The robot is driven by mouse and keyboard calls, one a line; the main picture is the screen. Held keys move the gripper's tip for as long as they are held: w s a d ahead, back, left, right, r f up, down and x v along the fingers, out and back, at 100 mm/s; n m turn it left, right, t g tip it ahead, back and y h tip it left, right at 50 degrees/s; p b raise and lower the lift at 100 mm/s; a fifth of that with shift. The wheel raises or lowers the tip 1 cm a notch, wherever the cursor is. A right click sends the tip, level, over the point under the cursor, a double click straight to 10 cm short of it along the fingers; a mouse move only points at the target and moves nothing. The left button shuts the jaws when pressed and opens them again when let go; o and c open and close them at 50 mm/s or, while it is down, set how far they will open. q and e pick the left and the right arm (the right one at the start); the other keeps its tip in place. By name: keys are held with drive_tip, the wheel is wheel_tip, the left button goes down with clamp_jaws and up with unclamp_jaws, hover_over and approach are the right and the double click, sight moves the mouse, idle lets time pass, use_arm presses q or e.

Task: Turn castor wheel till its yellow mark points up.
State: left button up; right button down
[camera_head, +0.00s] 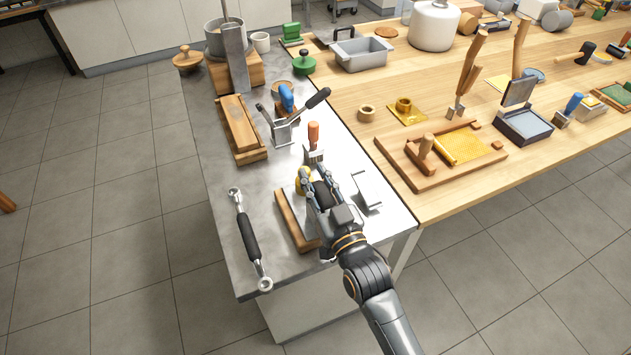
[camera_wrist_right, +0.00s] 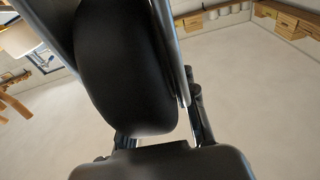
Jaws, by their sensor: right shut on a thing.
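My right gripper (camera_head: 316,181) reaches over the near end of the grey metal bench top, its fingers around the dark castor wheel (camera_head: 323,195). In the right wrist view the black wheel (camera_wrist_right: 125,65) fills the middle, close to the camera, with a finger along its right side. The gripper is shut on the wheel. A small yellow patch (camera_head: 302,181) shows beside the left finger; I cannot tell whether it is the wheel's mark. No yellow shows on the wheel face in the wrist view. My left gripper is out of view.
A double-ended tool with a black grip (camera_head: 249,236) lies to the left. An orange-handled tool (camera_head: 313,135) stands just beyond the gripper, and a bent metal bracket (camera_head: 367,190) lies to its right.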

drive_tip(key=c, duration=1)
unclamp_jaws()
drive_tip(key=shift+c, duration=0.2)
drive_tip(key=v, duration=1.2)
